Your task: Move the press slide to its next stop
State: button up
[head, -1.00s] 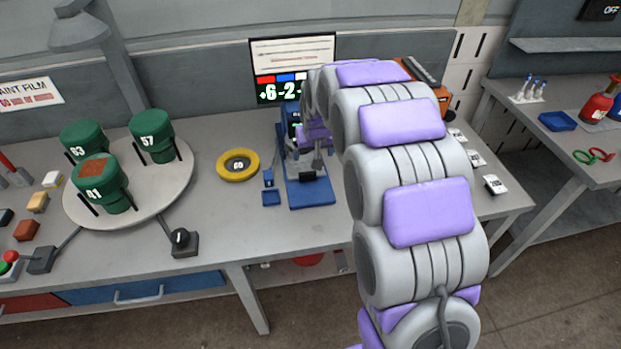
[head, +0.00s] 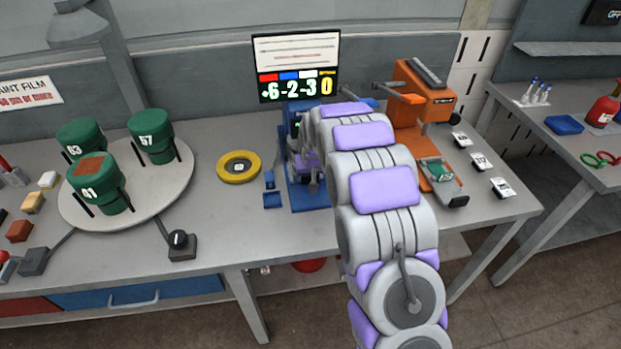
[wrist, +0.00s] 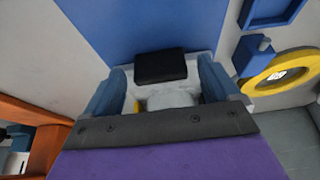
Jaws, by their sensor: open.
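A blue machine (head: 318,202) stands at mid-table, its upper part partly hidden by my arm. A dark block (wrist: 160,66) shows over its blue base in the wrist view. My gripper (head: 312,186) is low at this machine. In the wrist view my gripper (wrist: 160,88) is open, its two fingers on either side of a pale rounded part just below the dark block; I cannot tell whether they touch it. An orange press-like machine (head: 408,112) stands to the right, with a green piece (head: 436,171) on its low front and a black end (head: 458,201). Which part is the press slide is unclear.
A yellow ring (head: 238,180) and a small blue block and tray (head: 272,200) lie left of the blue machine. A round turntable (head: 150,205) holds green numbered cylinders. White number cards (head: 481,162) lie right of the orange machine. A screen (head: 297,70) stands behind.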

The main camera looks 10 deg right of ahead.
jog(key=shift+w+a+f, duration=0.1)
jog(key=shift+f, duration=0.3)
